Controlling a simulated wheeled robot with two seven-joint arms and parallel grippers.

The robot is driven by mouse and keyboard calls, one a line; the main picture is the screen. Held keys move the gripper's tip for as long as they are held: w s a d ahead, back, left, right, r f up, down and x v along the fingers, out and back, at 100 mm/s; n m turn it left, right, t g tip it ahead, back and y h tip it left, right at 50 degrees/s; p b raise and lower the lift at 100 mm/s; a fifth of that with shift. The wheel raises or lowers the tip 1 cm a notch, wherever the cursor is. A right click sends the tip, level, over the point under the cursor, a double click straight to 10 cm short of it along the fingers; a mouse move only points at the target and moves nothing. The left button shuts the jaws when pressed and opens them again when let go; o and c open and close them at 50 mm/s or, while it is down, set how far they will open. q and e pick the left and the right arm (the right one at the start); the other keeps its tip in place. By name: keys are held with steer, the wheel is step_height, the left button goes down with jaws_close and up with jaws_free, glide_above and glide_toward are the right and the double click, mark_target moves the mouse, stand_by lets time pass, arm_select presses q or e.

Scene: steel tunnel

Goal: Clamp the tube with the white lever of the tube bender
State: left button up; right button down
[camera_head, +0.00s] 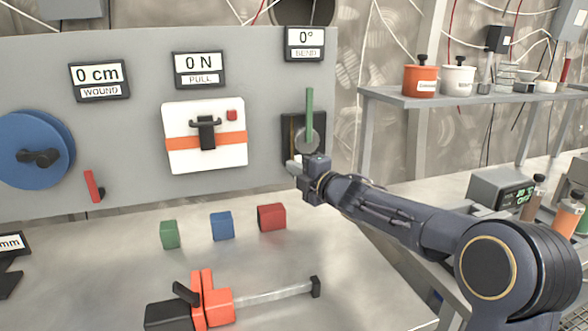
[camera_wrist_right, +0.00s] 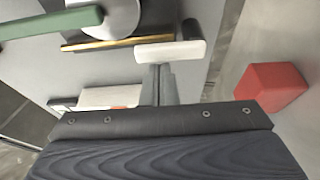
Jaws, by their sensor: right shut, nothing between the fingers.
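The tube bender (camera_head: 290,135) is mounted at the right end of the grey panel. Its green lever (camera_head: 309,112) stands upright above a round grey disc (camera_head: 307,141). In the right wrist view, the green lever (camera_wrist_right: 50,24) and disc (camera_wrist_right: 108,14) are at the top left. A brass-coloured tube (camera_wrist_right: 105,43) runs beside the disc. The white lever (camera_wrist_right: 170,51) lies close to the tube's right end. My right gripper (camera_wrist_right: 160,82) is shut and empty, its fingertips right at the white lever's edge; I cannot tell whether they touch it. My left gripper is out of view.
Red (camera_head: 271,217), blue (camera_head: 222,226) and green (camera_head: 169,234) blocks stand on the table below the panel. An orange clamp-like device (camera_head: 212,302) lies in front. A shelf (camera_head: 420,98) with pots stands at the right. The bend display (camera_head: 305,42) reads 0°.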

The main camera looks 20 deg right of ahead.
steer(key=shift+d+m+t+b, duration=0.3)
steer(key=shift+m+b, duration=0.15)
steer(key=shift+m, duration=0.45)
steer(key=d+m+t+h+b, duration=0.1)
steer(key=m+b, duration=0.2)
steer(key=m, duration=0.2)
steer(key=d+f+m+t+h+b, duration=0.1)
steer(key=d+m+b, duration=0.1)
steer(key=m+b, duration=0.2)
steer(key=d+m+t+h+b, duration=0.1)
steer(key=m+t+h+b, duration=0.1)
steer(key=m+b, duration=0.2)
steer(key=shift+d+f+m, duration=0.15)
steer(key=shift+m, duration=1.65)
steer(key=r, duration=0.1)
steer(key=r+p, duration=0.1)
steer(key=r, duration=0.1)
steer(key=shift+a+r, duration=0.25)
steer(key=shift+a, duration=0.05)
steer(key=a+v, duration=0.1)
steer(key=v, duration=0.8)
steer(key=shift+s+d, duration=0.4)
steer(key=shift+f, duration=0.1)
